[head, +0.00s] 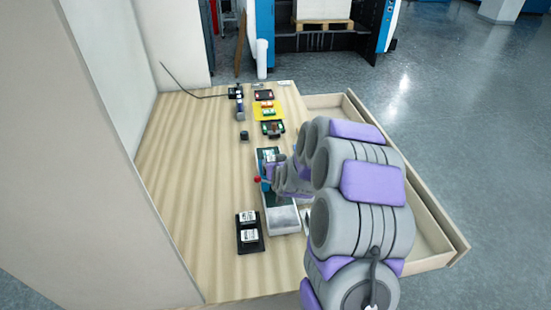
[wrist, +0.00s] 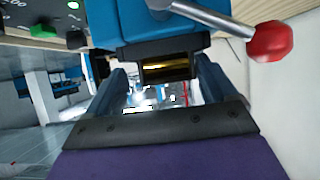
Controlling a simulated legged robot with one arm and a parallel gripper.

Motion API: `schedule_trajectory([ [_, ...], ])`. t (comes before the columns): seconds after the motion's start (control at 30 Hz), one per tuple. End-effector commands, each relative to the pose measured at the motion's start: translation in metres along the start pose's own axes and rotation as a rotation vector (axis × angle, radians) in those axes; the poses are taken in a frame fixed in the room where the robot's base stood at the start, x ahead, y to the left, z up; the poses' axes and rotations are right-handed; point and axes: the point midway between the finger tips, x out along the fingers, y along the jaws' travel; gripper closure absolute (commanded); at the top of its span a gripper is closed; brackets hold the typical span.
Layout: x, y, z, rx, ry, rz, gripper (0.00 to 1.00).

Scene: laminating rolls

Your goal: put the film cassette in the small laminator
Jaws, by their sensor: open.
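A blue machine with a red-knobbed lever (wrist: 268,40), which looks like the small laminator (wrist: 125,20), fills the upper wrist view. Under its blue body is a black-framed part (wrist: 145,72) with a shiny gold strip inside. I cannot tell whether this is its slot or a cassette. My gripper (wrist: 163,80) is open, its fingers on either side of this part; contact is unclear. In the head view the red knob (head: 257,179) shows beside my arm, which hides much of the machine. Two white-labelled blocks, possibly film cassettes (head: 248,217), sit in a black tray (head: 241,249).
A grey-white box-like unit (head: 283,220) stands right of the tray. Farther back are a yellow mat (head: 257,114), a dark red-and-green device (head: 272,129) and a small black block (head: 244,136). The left of the wooden table (head: 190,190) is clear. A raised rim (head: 425,190) runs along the right.

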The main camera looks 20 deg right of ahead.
Motion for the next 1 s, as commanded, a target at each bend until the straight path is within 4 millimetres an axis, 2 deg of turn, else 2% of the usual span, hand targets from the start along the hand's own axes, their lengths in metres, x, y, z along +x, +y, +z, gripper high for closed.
schedule_trajectory([
  [0.03, -0.012, -0.006, 0.015, -0.010, -0.037, -0.014, 0.05],
  [0.27, -0.052, -0.009, 0.004, -0.014, -0.008, -0.006, 0.05],
  [0.47, -0.080, -0.004, -0.001, -0.009, 0.003, -0.007, 0.05],
  [0.7, -0.089, 0.001, -0.002, -0.006, 0.013, -0.008, 0.05],
  [1.0, -0.110, -0.004, -0.002, -0.010, 0.021, -0.002, 0.05],
])
